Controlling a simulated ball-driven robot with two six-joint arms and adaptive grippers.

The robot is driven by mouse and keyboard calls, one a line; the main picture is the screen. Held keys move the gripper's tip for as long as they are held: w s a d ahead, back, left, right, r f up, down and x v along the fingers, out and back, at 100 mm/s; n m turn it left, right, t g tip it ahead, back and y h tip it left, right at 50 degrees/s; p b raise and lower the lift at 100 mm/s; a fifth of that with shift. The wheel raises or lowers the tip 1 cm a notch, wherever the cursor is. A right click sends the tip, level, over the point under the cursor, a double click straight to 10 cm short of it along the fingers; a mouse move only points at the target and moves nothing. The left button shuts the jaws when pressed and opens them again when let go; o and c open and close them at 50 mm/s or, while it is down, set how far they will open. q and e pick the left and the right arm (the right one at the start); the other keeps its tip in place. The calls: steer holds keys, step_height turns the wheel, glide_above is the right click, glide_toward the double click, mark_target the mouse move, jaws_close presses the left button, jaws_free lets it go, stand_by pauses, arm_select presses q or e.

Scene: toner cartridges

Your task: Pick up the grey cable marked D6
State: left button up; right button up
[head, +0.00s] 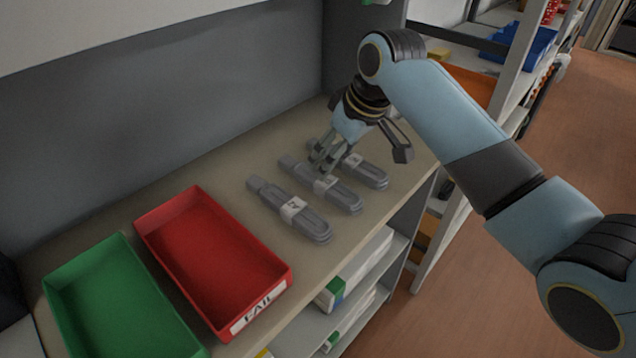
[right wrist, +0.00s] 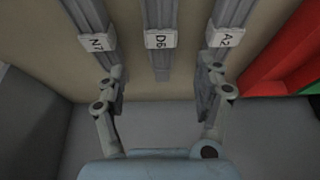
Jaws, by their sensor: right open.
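Three grey bundled cables lie side by side on the shelf, each with a white label band. The middle one, the D6 cable (head: 341,194), has a label that reads D6 in the right wrist view (right wrist: 158,40). The A2 cable (head: 305,218) lies on the red tray's side, and the N7 cable (head: 368,173) on the far side. My right gripper (head: 328,158) is open and empty above the middle cable, partly covering it in the head view. In the right wrist view its fingers (right wrist: 165,82) stand either side of the D6 cable's line. My left gripper is not in view.
A red tray (head: 283,283) marked FAIL stands left of the cables, with a green tray (head: 122,240) beyond it. Both look empty. A grey wall (head: 200,110) closes the back of the shelf (head: 385,213). Lower shelves hold boxes.

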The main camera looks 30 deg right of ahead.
mark_target(318, 181)
steer(key=shift+w+a+f, duration=0.15)
steer(key=shift+w+f, duration=0.15)
steer(key=shift+f, duration=0.35)
steer(key=shift+w+f, duration=0.15)
steer(key=shift+f, duration=0.15)
steer(key=x, duration=0.4)
steer(key=shift+a+f+p, duration=0.1)
steer(key=shift+f+p, duration=0.15)
steer(key=shift+p, duration=0.05)
steer(key=shift+f, duration=0.3)
steer(key=shift+c, duration=1.4)
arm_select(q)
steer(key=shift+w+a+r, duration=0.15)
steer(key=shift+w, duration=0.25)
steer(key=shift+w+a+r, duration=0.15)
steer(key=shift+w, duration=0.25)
arm_select(e)
steer(key=c, duration=1.1)
